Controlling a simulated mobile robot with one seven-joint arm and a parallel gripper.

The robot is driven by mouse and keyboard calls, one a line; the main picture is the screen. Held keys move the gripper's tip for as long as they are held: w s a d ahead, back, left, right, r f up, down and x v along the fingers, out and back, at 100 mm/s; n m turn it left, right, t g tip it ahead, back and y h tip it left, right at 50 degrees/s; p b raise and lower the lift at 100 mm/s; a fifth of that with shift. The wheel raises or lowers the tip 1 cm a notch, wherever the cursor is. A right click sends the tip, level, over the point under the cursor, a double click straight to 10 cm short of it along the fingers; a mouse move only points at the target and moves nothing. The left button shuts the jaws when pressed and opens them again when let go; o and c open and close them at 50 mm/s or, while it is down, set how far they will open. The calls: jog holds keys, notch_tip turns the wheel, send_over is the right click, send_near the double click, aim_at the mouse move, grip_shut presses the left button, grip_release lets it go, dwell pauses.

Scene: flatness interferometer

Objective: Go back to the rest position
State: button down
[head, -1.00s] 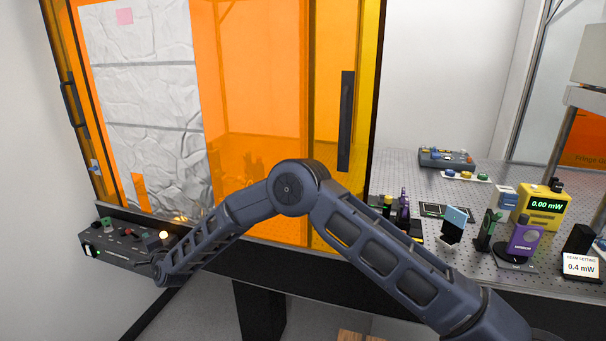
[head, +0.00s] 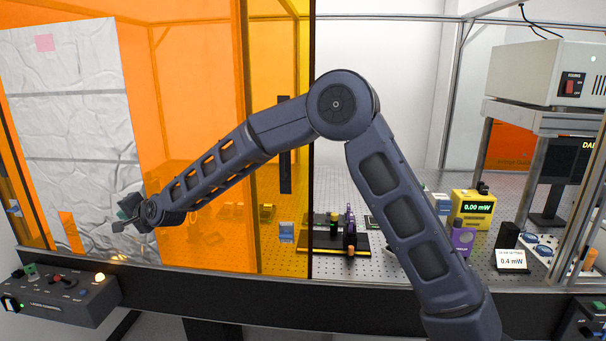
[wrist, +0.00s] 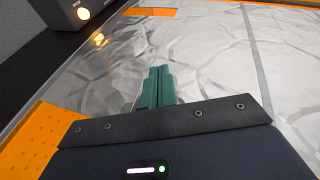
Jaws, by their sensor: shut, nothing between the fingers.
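My gripper (head: 124,213) is at the left in the head view, at the end of my raised arm, in front of the crumpled silver sheet on the orange enclosure. In the wrist view my gripper's green fingers (wrist: 156,86) are together with nothing between them. The silver sheet (wrist: 205,60) fills much of the wrist view behind the fingers. I cannot tell the exact gap between the fingertips and the sheet. The control box (head: 62,296) with a lit orange lamp is below and left of my gripper, apart from it.
The orange panel (head: 190,110) with a dark handle (head: 285,150) stands behind my arm. To the right, the perforated table holds a yellow power meter (head: 473,209) reading 0.00 mW, a 0.4 mW sign (head: 511,261) and small optics. A white box (head: 548,72) sits on a shelf.

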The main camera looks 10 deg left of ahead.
jog(key=d+r+n+g+h, duration=0.15)
jog(key=d+r, duration=0.25)
jog(key=d, duration=0.9)
jog(key=d+r+n+t+h, duration=0.1)
jog(key=d+r+h, duration=0.3)
jog(key=d, duration=0.9)
jog(key=s+d+h, duration=0.1)
jog(key=s+d, duration=0.1)
jog(key=d, duration=0.8)
jog(key=s+d+h, duration=0.2)
jog(key=d, duration=0.8)
jog(key=w+d+h, duration=0.2)
jog(key=w+d, duration=0.1)
jog(key=d, duration=1)
jog(key=w+d+h, duration=0.1)
jog(key=w+d, duration=0.1)
jog(key=d, duration=1.1)
jog(key=s+d+f+h, duration=0.1)
jog(key=s+d, duration=0.2)
jog(key=d, duration=0.5)
jog(key=s+d+f+m+h, duration=0.1)
jog(key=s+d, duration=0.2)
jog(key=d, duration=0.5)
jog(key=shift+f, duration=0.2)
jog(key=shift+a+m, duration=0.1)
jog(key=shift+m, duration=0.15)
